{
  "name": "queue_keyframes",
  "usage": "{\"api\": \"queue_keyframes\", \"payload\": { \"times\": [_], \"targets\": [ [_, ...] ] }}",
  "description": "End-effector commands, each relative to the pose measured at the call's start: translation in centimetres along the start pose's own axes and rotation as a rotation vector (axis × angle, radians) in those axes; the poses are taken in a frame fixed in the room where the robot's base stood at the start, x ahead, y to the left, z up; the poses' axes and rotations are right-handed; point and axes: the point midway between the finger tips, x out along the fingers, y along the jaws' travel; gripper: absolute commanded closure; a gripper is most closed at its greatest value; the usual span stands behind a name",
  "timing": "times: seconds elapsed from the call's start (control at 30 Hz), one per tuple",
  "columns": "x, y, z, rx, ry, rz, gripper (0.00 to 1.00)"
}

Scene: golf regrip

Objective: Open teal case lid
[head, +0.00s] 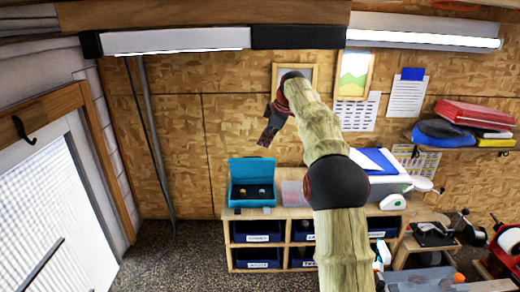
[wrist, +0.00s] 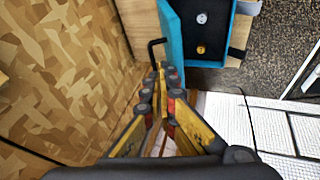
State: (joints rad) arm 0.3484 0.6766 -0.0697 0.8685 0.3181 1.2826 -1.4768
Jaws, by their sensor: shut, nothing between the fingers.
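The teal case (head: 252,194) stands on the left part of the wooden workbench in the head view. Its lid (head: 252,168) is raised and stands up at the back, so the dark inside shows. A silver and a gold round piece lie in it; they also show in the wrist view, where the teal case (wrist: 221,60) is at the top. My gripper (head: 267,138) is above and behind the case, pointing down, apart from it. In the wrist view my gripper (wrist: 160,70) has its fingertips together, with nothing between them.
A clear bin (head: 293,194) and a white machine (head: 384,182) stand right of the case. Blue drawers (head: 257,231) fill the shelves below. The wooden wall (wrist: 60,75) is close beside my gripper. A black bent hook or bar (wrist: 154,48) shows near the fingertips.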

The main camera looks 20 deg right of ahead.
Motion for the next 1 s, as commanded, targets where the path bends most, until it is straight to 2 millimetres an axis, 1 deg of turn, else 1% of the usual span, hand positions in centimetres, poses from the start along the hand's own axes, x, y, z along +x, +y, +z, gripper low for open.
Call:
{"api": "queue_keyframes", "payload": {
  "times": [0.03, 0.3, 0.4, 0.5, 0.6, 0.7, 1.0],
  "targets": [
    [0.8, -0.1, 0.0, 0.0, -0.001, -0.005, 1.0],
    [5.4, -0.1, 0.0, -0.003, -0.001, -0.004, 1.0],
    [6.9, -0.1, 0.0, -0.003, -0.001, -0.004, 1.0],
    [8.0, -0.1, 0.0, -0.003, -0.001, -0.004, 1.0],
    [8.8, -0.1, 0.0, -0.003, -0.001, -0.002, 1.0],
    [9.2, -0.1, 0.0, -0.004, -0.001, -0.002, 1.0],
    [9.2, -0.1, 0.0, -0.004, -0.001, -0.002, 1.0]
  ]
}}
